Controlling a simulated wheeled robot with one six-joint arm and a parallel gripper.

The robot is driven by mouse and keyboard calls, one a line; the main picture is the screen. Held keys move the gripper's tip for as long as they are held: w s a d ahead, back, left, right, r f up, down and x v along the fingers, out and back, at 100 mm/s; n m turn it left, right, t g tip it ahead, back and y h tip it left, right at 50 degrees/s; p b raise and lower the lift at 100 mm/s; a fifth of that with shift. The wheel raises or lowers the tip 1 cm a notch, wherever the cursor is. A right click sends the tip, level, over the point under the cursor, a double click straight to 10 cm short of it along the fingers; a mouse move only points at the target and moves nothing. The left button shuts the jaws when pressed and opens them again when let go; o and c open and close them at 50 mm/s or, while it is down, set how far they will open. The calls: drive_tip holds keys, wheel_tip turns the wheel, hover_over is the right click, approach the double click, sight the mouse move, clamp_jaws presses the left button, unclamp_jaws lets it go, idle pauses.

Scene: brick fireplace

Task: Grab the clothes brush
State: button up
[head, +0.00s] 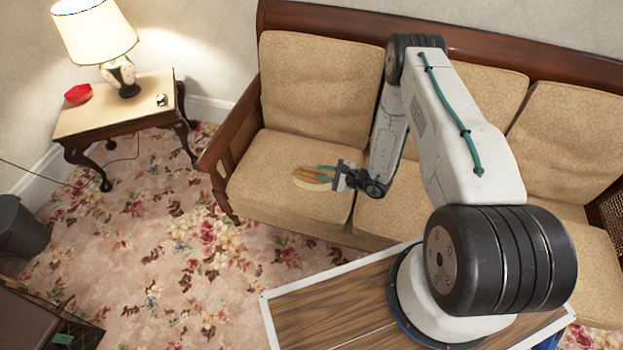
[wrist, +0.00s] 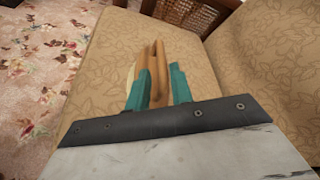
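The clothes brush (head: 310,179) lies at the left seat cushion of the sofa, with an orange-brown wooden top and a pale underside. In the wrist view its wooden part (wrist: 157,72) runs up between my two teal fingers, and some of the pale part shows beyond the left finger. My gripper (head: 325,174) reaches in from the right. In the wrist view my gripper (wrist: 160,84) has a finger against each side of the wood, with no clear gap, so it looks shut on the brush. I cannot tell whether the brush is clear of the cushion.
The tan sofa (head: 280,205) has a wooden left arm (head: 230,125) and back cushions close behind the brush. A side table (head: 125,120) with a lamp (head: 95,35) and a red dish (head: 78,94) stands left. Flowered carpet (head: 180,250) is open in front.

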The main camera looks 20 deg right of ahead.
sight(316, 170)
drive_tip(key=x, duration=0.5)
drive_tip(key=shift+w, duration=0.25)
drive_tip(key=shift+c, duration=0.2)
clamp_jaws()
drive_tip(key=shift+r, duration=0.1)
drive_tip(key=shift+r, duration=0.1)
